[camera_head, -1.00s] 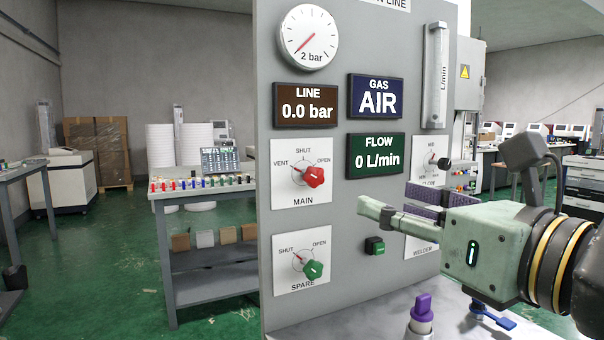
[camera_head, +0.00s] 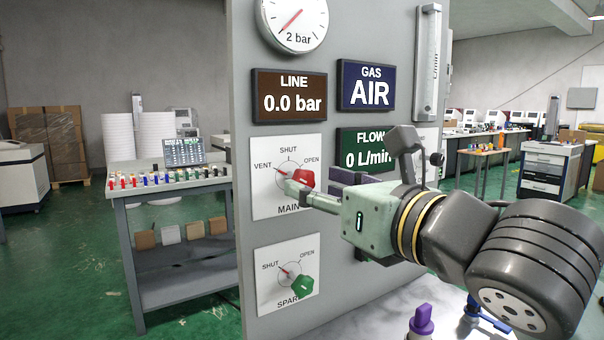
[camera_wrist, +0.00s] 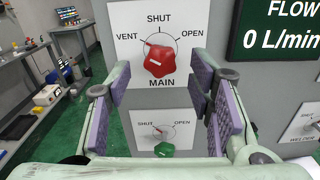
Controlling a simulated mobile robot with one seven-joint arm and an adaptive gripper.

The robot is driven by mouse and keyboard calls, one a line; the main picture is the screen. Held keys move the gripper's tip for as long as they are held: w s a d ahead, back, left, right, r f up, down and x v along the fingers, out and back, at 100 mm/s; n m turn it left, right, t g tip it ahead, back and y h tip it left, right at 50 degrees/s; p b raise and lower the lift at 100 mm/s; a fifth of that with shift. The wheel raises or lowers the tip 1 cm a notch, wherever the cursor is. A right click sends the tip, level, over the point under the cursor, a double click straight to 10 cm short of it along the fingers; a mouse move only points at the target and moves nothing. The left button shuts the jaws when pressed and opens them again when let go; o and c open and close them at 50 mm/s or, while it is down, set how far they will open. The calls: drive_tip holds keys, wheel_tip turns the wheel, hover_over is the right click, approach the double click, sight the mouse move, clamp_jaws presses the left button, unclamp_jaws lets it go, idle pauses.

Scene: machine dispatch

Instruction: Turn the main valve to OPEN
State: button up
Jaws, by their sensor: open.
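The main valve is a red knob (camera_head: 303,180) on a white plate marked VENT, SHUT and OPEN, with MAIN below. It also shows in the wrist view (camera_wrist: 160,63), where its pointer is toward VENT, up and left. My gripper (camera_head: 296,189) is in front of the knob and hides part of it in the head view. In the wrist view my gripper (camera_wrist: 159,82) is open, with one purple-padded finger on each side of the knob and gaps between. I cannot tell whether the fingertips reach around it.
The green SPARE knob (camera_head: 302,286) is directly below on the same grey panel. LINE (camera_head: 289,96) reads 0.0 bar and the GAS display (camera_head: 366,86) reads AIR. A purple-topped fitting (camera_head: 421,322) stands on the bench below. A side table (camera_head: 180,184) is at left.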

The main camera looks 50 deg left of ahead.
sight(307, 182)
drive_tip(key=shift+w+a+p, duration=0.15)
drive_tip(key=shift+a+p, duration=0.05)
drive_tip(key=shift+a, duration=0.95)
drive_tip(key=shift+w+a+p, duration=0.1)
drive_tip(key=shift+a+p, duration=0.1)
drive_tip(key=shift+a, duration=0.95)
drive_tip(key=shift+c, duration=0.2)
clamp_jaws()
